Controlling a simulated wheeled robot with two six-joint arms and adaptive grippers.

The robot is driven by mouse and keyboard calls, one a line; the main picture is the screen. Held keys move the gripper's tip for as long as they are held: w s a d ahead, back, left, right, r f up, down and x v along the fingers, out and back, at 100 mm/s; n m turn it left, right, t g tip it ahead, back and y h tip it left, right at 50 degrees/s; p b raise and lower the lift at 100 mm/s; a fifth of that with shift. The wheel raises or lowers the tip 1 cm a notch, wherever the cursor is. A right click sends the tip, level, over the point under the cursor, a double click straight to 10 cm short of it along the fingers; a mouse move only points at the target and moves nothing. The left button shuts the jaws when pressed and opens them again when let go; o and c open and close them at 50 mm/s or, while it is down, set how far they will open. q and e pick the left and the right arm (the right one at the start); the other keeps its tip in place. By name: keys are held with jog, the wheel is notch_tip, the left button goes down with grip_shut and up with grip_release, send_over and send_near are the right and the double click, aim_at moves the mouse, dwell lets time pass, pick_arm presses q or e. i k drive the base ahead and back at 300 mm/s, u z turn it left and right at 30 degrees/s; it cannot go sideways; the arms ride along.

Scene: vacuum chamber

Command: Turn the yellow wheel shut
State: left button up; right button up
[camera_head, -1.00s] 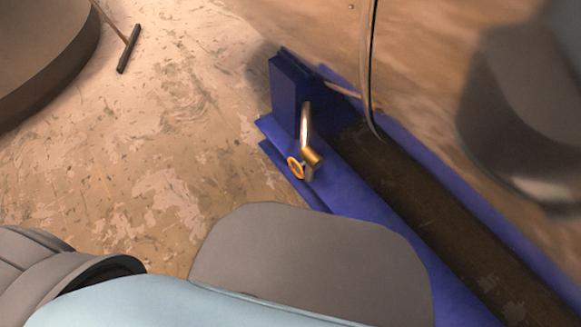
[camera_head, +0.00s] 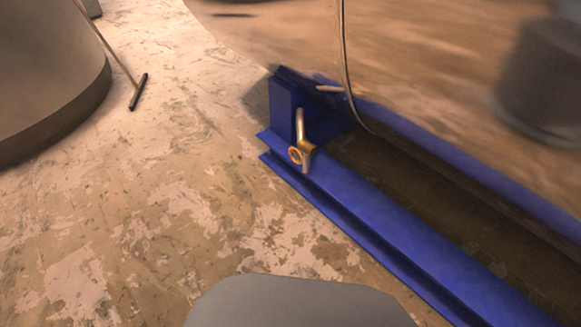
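A small yellow-orange ring-shaped wheel (camera_head: 295,155) sits on a short brass-coloured valve body (camera_head: 307,149) at the near left end of a blue frame. A curved metal pipe (camera_head: 300,124) rises from the valve against the blue upright block (camera_head: 286,103). The wheel is small in the view, and how far it is turned cannot be told. Neither of my grippers is in view, and nothing touches the wheel.
The blue frame (camera_head: 400,232) runs from the middle to the lower right around a dark recess. A thin cable (camera_head: 343,55) hangs above it. A large round base (camera_head: 50,90) and a dark-ended rod (camera_head: 139,92) are upper left. Worn floor (camera_head: 160,220) is clear at left.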

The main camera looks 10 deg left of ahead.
aim_at(298, 154)
jog(key=u, duration=0.55)
jog(key=i, duration=1.65)
jog(key=z, duration=0.65)
